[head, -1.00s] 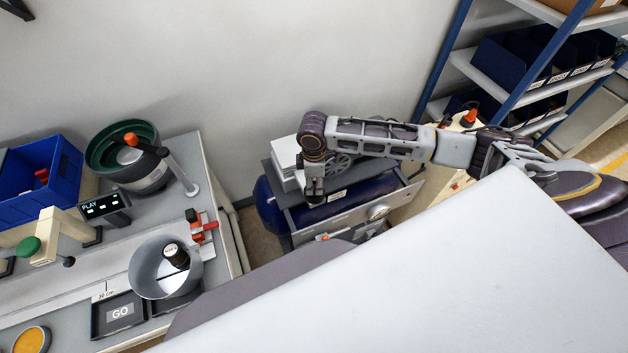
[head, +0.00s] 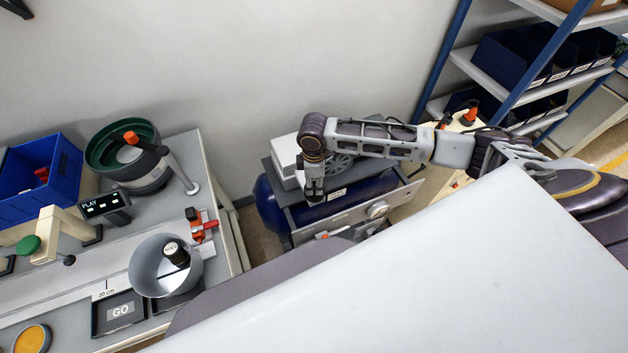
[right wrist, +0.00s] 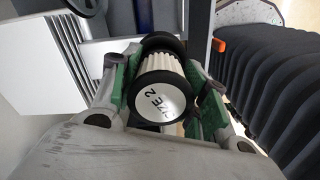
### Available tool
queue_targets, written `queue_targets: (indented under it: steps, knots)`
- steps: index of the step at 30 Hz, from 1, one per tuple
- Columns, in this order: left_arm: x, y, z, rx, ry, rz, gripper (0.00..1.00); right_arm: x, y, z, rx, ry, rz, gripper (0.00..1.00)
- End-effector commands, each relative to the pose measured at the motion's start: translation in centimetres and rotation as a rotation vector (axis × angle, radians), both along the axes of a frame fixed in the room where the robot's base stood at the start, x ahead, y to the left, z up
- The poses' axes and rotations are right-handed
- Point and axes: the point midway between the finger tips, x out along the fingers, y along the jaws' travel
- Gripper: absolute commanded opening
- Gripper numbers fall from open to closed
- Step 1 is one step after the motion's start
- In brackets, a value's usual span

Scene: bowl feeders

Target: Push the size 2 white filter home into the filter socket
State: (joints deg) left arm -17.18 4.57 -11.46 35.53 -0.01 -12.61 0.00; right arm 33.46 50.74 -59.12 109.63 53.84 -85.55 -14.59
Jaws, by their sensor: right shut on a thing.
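The size 2 white filter (right wrist: 160,82) is a pleated white cylinder with dark end rims. Its pale labelled end (right wrist: 163,104) faces the right wrist camera. My right gripper (right wrist: 157,90) is shut on it, with green-padded fingers on both sides. In the head view my right gripper (head: 314,186) points down over the blue-tanked machine (head: 355,200), and the filter cannot be made out there. A dark ring (right wrist: 162,42) shows at the filter's far end. The filter socket is hidden behind the filter, so I cannot tell how deep it sits. My left gripper is out of view.
White finned blocks (right wrist: 62,72) stand close to the left of the gripper in the wrist view, and black bellows (right wrist: 285,85) lie to the right. The bench at left carries a green bowl (head: 105,150), a grey bowl (head: 150,280) and a blue bin (head: 65,175).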

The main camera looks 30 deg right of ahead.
Motion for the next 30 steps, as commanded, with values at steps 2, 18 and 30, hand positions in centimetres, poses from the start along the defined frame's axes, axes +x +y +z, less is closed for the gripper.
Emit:
queue_targets:
  steps: [2,18,30]
  knots:
    - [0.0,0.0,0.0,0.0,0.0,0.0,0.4,0.0,0.01,-0.09,0.0,0.0,0.0,0.16]
    - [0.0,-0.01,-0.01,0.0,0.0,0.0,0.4,-0.05,0.01,-0.65,0.0,0.001,0.0,0.16]
    - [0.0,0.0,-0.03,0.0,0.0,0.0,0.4,-0.05,0.0,-1.05,0.0,0.001,0.0,0.16]
